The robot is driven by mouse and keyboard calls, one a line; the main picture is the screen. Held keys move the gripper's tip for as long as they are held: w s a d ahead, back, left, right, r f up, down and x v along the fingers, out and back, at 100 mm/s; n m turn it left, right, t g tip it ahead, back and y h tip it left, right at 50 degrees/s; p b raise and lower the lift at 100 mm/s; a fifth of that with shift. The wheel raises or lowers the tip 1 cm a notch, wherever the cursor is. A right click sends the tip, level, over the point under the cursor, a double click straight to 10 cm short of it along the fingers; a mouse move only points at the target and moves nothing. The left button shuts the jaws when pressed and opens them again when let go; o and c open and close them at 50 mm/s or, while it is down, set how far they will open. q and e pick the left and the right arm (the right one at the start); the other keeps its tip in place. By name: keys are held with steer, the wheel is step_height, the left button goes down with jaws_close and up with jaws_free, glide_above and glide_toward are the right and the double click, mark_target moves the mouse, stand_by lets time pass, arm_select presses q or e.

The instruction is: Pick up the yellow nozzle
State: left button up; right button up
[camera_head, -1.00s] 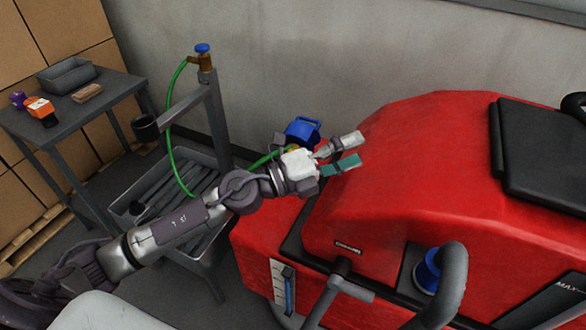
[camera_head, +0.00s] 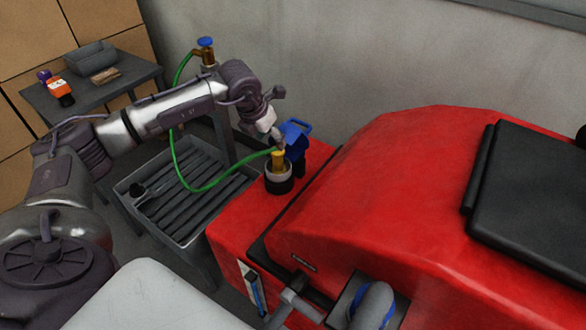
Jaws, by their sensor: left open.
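The yellow nozzle (camera_head: 278,162) stands upright in a dark, pale-rimmed round fitting (camera_head: 279,184) on the red machine's left part. The green hose (camera_head: 215,187) runs to the nozzle. My left gripper (camera_head: 280,142) points down just above the nozzle's top, with its fingers open. The fingers look small and partly overlap the blue cap behind, so I cannot tell whether they touch the nozzle.
The blue cap (camera_head: 296,131) stands open right behind the nozzle. The red scrubber (camera_head: 390,190) fills the right side. A slatted grey basin (camera_head: 154,165) and a post with a blue-handled tap (camera_head: 206,43) stand left. A side table (camera_head: 127,75) is at the back left.

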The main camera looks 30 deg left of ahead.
mark_target(276, 152)
arm_select(q)
steer(key=f, duration=0.3)
steer(key=w+a+f+p, duration=0.1)
steer(key=f, duration=0.1)
steer(key=shift+w+d+f, duration=0.35)
steer(key=shift+w+f, duration=0.25)
steer(key=shift+f, duration=0.1)
steer(key=shift+w+f+p, duration=0.2)
steer(key=shift+f+p, duration=0.15)
steer(key=shift+f, duration=0.1)
steer(key=p+x, duration=0.1)
steer(key=x, duration=0.2)
steer(key=shift+w+f, duration=0.45)
steer(key=shift+f, duration=0.1)
steer(key=shift+c, duration=0.3)
steer(key=c, duration=0.5)
jaws_close()
arm_select(e)
steer(key=s+a+r, duration=0.2)
steer(key=s+a, duration=0.1)
steer(key=shift+s+a+r, duration=0.25)
steer(key=shift+s+r, duration=0.05)
steer(key=shift+r, duration=0.1)
